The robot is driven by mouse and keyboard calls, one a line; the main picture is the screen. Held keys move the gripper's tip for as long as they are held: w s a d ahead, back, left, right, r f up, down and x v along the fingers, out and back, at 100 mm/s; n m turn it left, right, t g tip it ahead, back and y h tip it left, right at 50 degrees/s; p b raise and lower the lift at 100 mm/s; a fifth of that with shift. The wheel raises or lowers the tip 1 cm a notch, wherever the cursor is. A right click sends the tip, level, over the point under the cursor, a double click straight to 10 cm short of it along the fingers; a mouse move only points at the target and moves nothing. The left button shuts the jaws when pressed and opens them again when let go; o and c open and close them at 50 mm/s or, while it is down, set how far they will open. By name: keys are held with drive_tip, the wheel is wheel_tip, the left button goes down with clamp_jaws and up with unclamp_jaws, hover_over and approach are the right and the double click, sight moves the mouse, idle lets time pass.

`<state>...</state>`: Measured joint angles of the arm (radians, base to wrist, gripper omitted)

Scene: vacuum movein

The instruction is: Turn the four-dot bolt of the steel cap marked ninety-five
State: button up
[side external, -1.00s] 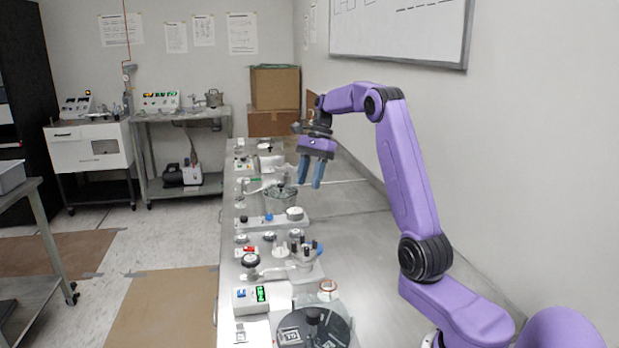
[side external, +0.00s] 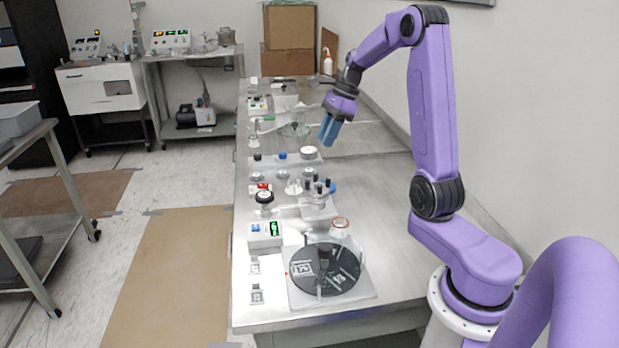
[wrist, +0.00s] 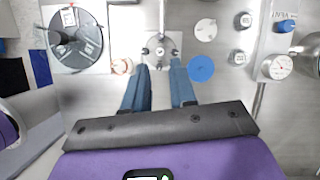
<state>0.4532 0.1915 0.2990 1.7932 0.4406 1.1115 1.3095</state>
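My gripper (side external: 331,130) hangs in the air above the bench, right of the glass bowl (side external: 294,130). In the wrist view its two blue fingers (wrist: 158,68) stand apart with nothing between them. Ahead of the fingertips is a pale square fixture (wrist: 160,46) with a central post and several dark knobs; this fixture also shows in the side view (side external: 318,203). I cannot read a ninety-five or make out a four-dot bolt in any view, so I cannot tell which part is the steel cap.
A dark round plate (side external: 325,270) under a clear cover stands at the bench's near end. A copper-coloured ring (side external: 340,223) lies beside it. The bench's right side (side external: 385,190) is clear.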

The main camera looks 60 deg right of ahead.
sight(307, 185)
drive_tip(key=x, duration=1.3)
drive_tip(key=shift+a+f, duration=0.15)
clamp_jaws()
